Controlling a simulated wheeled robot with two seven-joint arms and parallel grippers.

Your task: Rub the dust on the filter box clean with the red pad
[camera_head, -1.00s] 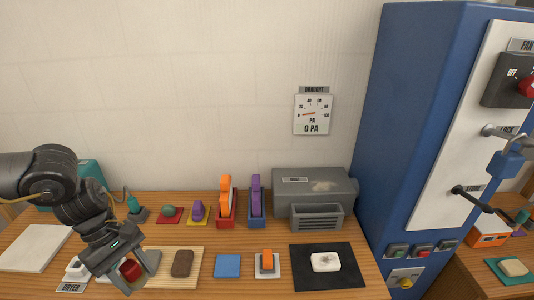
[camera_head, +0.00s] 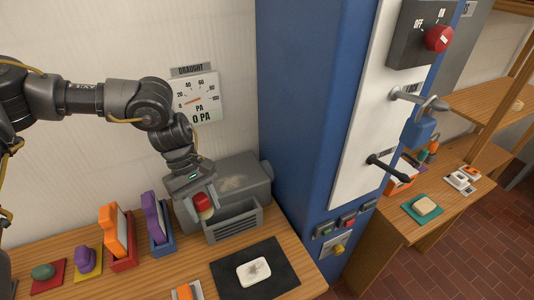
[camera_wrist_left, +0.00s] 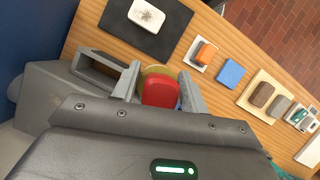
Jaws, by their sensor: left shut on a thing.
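The filter box (camera_head: 252,178) is a grey casing at the back of the bench, beside the blue cabinet. A pale dust patch (camera_head: 231,183) shows on its upper face. My left gripper (camera_head: 200,209) is shut on the red pad (camera_head: 203,203), in front of the left part of the box and left of the dust. The left wrist view shows the red pad (camera_wrist_left: 160,93) between the two fingers, with a yellowish part at its far end. I cannot tell whether the pad touches the box. My right gripper is out of view.
An open grey bin (camera_head: 233,224) stands at the front of the box. Orange (camera_head: 117,236) and purple (camera_head: 157,222) upright pieces in holders stand to its left. A black mat (camera_head: 284,280) with a stained white block (camera_head: 254,271) lies in front. The blue cabinet (camera_head: 305,110) bounds the right.

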